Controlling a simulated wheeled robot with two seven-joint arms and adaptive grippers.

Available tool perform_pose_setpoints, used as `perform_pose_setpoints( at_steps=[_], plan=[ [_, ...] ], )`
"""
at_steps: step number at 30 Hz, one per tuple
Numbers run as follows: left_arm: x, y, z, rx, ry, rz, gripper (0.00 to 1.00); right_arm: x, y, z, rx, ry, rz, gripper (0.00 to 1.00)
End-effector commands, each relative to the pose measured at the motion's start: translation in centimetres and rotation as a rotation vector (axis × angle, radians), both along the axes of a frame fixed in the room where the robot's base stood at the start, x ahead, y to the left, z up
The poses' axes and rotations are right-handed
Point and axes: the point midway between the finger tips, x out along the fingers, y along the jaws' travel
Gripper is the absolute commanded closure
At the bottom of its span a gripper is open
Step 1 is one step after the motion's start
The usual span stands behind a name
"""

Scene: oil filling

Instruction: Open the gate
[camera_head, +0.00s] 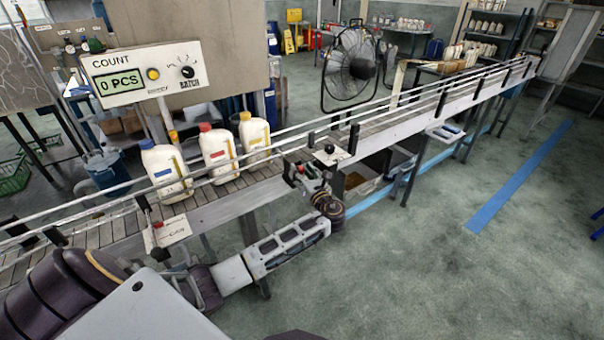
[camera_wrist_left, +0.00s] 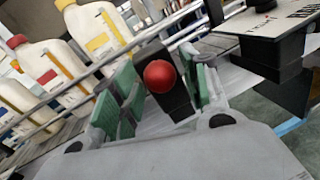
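A red ball knob (camera_wrist_left: 160,76) on a dark bracket shows in the left wrist view. My left gripper (camera_wrist_left: 166,88) has its green-padded fingers apart on either side of the knob, which does not look clamped. In the head view my left gripper (camera_head: 305,172) is at the near side of the conveyor rail, beside a white labelled plate (camera_head: 334,155) with a black knob on top. This plate also shows in the left wrist view (camera_wrist_left: 262,22). Which part is the gate itself I cannot tell. My right gripper is out of view.
Three white bottles with blue, red (camera_head: 217,152) and yellow caps stand on the conveyor (camera_head: 100,236) left of my gripper. Another labelled plate (camera_head: 174,231) is at the near rail. The counter panel (camera_head: 145,74) reads 0 PCS. A fan (camera_head: 350,68) stands behind; the right floor is clear.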

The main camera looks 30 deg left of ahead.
Motion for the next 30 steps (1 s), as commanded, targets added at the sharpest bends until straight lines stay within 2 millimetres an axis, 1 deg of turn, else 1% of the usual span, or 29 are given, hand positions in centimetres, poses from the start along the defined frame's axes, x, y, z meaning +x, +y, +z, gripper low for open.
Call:
perform_pose_setpoints(
  at_steps=[1, 9, 16, 19, 25, 30],
  plan=[
    [0.0, 0.0, 0.0, 0.0, 0.0, 0.0, 0.66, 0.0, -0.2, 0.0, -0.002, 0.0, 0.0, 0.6],
    [0.0, 0.0, 0.0, 0.0, 0.0, 0.0, 1.0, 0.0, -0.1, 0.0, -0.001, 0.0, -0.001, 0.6],
    [-0.1, -0.1, 0.0, 0.0, 0.0, -0.001, 1.0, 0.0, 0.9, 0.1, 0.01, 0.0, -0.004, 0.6],
    [-0.2, -0.5, 0.0, 0.0, 0.001, -0.001, 1.0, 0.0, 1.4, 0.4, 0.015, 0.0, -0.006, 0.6],
    [-0.8, -2.1, 0.0, -0.003, 0.003, -0.002, 1.0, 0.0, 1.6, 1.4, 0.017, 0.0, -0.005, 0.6],
    [-1.4, -3.6, 0.0, -0.003, 0.004, -0.002, 1.0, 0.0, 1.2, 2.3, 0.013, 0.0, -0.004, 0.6]
  ],
)
